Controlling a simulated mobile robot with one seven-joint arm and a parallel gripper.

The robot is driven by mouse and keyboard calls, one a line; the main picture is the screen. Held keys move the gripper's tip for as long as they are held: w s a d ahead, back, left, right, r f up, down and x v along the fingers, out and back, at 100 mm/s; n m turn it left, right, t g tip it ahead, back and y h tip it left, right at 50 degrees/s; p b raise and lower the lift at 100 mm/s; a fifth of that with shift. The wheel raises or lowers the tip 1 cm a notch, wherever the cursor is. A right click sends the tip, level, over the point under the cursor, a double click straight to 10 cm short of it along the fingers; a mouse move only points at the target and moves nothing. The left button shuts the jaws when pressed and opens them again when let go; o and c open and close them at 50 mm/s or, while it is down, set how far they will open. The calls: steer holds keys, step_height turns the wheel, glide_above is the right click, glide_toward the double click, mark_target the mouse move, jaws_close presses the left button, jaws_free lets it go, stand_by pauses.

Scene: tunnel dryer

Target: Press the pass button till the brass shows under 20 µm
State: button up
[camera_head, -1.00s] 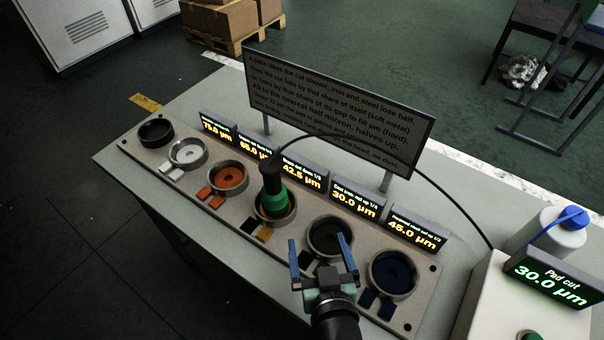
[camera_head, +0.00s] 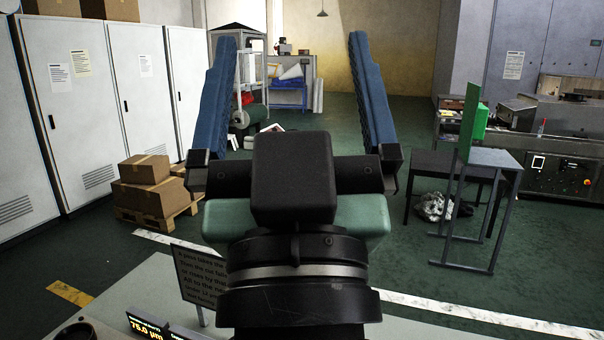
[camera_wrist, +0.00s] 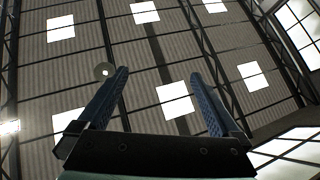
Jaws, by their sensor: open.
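My gripper (camera_head: 290,38) is open and empty, raised large in front of the head camera with its two blue fingers pointing up. In the wrist view the open fingers (camera_wrist: 160,73) point at the ceiling. Below it, a corner of the grey bench (camera_head: 140,285) shows. On the bench I see part of the sign board (camera_head: 196,278), partly behind my wrist, and the leftmost display (camera_head: 148,326), which reads 75.0 µm. A dark cup (camera_head: 76,332) is cut off at the bottom edge. The pass button, the pad cut display and the brass reading are out of view or hidden.
Cardboard boxes (camera_head: 148,184) sit on a pallet at the left, before white cabinets (camera_head: 72,108). A dark table (camera_head: 468,164) and a green panel on a frame (camera_head: 473,120) stand at the right. Open green floor lies between.

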steer(key=shift+m+t+h, duration=0.5)
steer(key=shift+t, duration=0.1)
steer(key=s+r, duration=0.3)
steer(key=r, duration=0.1)
steer(key=shift+d, duration=0.3)
steer(key=shift+f, duration=0.15)
jaws_close()
stand_by(0.5)
